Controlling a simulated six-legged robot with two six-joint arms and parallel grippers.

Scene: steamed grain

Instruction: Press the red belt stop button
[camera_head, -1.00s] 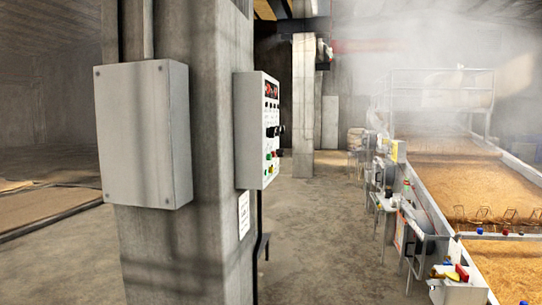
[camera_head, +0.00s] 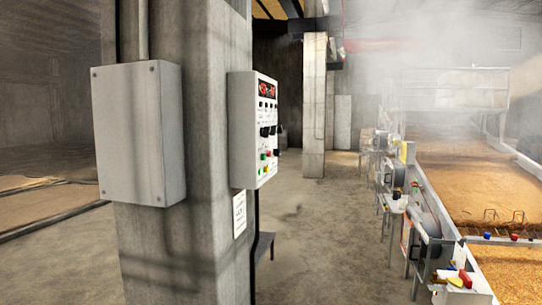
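A grey control panel (camera_head: 243,130) is fixed to the side of a concrete pillar, a little left of the picture's middle. Its front faces right and shows at a steep angle. It carries red displays (camera_head: 267,89), dark knobs (camera_head: 267,131) and small coloured buttons (camera_head: 266,156) low down, among them red and green ones. Which of these is the belt stop button is too small to tell. Small red parts also show beside the grain bed, one of them a red piece (camera_head: 465,278) at the lower right. Neither of my grippers is in view.
A concrete pillar (camera_head: 205,240) with a plain grey box (camera_head: 140,135) stands close at left. A small dark stand (camera_head: 264,246) is behind it. Grain beds (camera_head: 465,190) with side machinery run along the right under steam. The concrete floor (camera_head: 310,230) between is clear.

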